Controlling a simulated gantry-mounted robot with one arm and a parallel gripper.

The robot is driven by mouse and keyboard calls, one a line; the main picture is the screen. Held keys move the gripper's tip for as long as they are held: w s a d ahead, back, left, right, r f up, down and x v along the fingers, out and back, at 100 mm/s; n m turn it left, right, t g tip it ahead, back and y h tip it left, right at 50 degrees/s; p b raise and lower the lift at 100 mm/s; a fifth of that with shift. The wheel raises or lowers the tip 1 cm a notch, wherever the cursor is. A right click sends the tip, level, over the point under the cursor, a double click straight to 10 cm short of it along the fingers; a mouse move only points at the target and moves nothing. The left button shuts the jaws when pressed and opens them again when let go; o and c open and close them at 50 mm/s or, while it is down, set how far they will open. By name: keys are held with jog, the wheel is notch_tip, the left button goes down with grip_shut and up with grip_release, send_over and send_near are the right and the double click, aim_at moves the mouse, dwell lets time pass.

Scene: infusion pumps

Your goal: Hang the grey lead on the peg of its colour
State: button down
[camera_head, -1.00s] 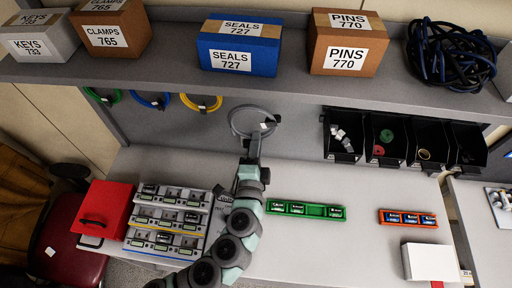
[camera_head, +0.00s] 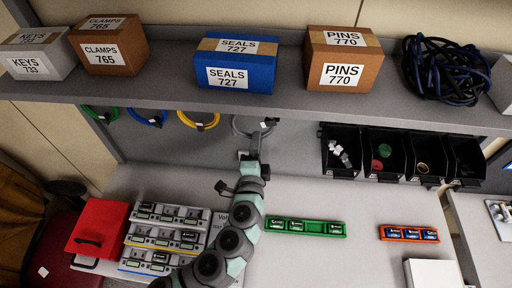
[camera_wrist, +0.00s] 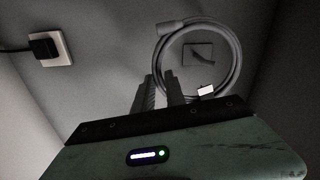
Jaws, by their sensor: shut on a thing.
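The grey lead (camera_head: 239,127) is a coiled loop below the shelf's front edge, its top cut off by that edge in the head view. My gripper (camera_head: 263,128) is shut on it at the loop's right side. In the wrist view, my gripper's fingers (camera_wrist: 161,90) are at the near left side of the coil (camera_wrist: 237,68), with a white tag (camera_wrist: 206,91) hanging at its bottom. A square plate with a grey peg (camera_wrist: 200,55) shows through the loop. I cannot tell whether the loop is around the peg or just in front of it.
Green (camera_head: 105,117), blue (camera_head: 150,121) and yellow (camera_head: 199,124) leads hang in a row to the left. The shelf (camera_head: 170,95) overhangs my gripper. Black bins (camera_head: 341,168) are to the right. A black plug on a socket (camera_wrist: 48,47) shows in the wrist view.

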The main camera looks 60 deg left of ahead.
jog(key=shift+w+a+f+b, duration=0.35)
jog(key=shift+w+a, duration=0.05)
jog(key=shift+a, duration=0.25)
jog(key=shift+w+a+f+b, duration=0.35)
jog(key=shift+w+a+b, duration=0.05)
jog(key=shift+a, duration=0.25)
jog(key=shift+w+a+f+b, duration=0.35)
jog(key=shift+w+a, duration=0.05)
jog(key=shift+a, duration=0.25)
jog(key=c, duration=1.3)
grip_release()
jog(key=b+v, duration=0.1)
jog(key=v, duration=1)
